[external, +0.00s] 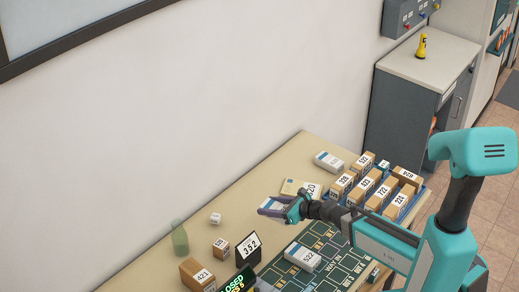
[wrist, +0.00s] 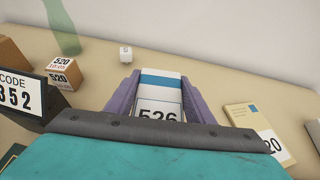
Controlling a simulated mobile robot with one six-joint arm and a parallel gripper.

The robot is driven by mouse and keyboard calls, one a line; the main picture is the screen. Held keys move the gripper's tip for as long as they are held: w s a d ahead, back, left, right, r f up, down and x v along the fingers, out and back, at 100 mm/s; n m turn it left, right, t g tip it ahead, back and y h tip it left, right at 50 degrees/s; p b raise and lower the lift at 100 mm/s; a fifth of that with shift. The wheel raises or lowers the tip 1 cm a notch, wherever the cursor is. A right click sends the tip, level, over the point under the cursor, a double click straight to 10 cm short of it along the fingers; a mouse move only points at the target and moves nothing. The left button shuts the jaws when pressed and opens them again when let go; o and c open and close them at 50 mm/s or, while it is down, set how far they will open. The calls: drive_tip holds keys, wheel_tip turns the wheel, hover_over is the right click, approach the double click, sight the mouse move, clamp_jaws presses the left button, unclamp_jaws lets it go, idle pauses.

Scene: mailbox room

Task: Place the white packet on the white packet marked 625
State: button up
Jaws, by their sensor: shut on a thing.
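My gripper (external: 272,206) reaches left over the table in the external view. In the wrist view its purple fingers (wrist: 158,78) are shut on a white packet (wrist: 160,92) with a blue stripe; its label seems to read 526, partly covered by my gripper body. Another white packet (external: 302,257) with a blue stripe lies on the dark marked mat, its number looking like 522. A further white packet (external: 328,161) lies at the back of the table, its number unreadable. I cannot make out 625 on any packet.
A cream packet (external: 301,188) lies behind my gripper. A blue tray (external: 415,203) of several numbered boxes stands right. A black sign reading 352 (external: 248,248), brown boxes (external: 197,274), a small white cube (external: 215,218) and a green translucent bottle (external: 180,239) stand left.

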drive_tip(key=shift+w+f+b, duration=0.2)
drive_tip(key=shift+w+b, duration=0.1)
drive_tip(key=shift+w, duration=0.1)
drive_tip(key=w+d+b, duration=0.6)
drive_tip(key=d, duration=0.4)
drive_tip(key=w+d+r+m+b, duration=0.1)
drive_tip(key=w+d+b, duration=0.4)
drive_tip(key=d, duration=0.5)
drive_tip(key=w+d+t+h+b, duration=0.1)
drive_tip(key=w+d+b, duration=0.5)
drive_tip(key=d, duration=0.3)
drive_tip(key=shift+w+d+r+b, duration=0.3)
drive_tip(key=shift+w+d+b, duration=0.1)
drive_tip(key=shift+w, duration=0.35)
drive_tip(key=shift+w, duration=0.1)
drive_tip(key=p, duration=0.3)
hover_over(324, 156)
drive_tip(key=shift+f, duration=0.75)
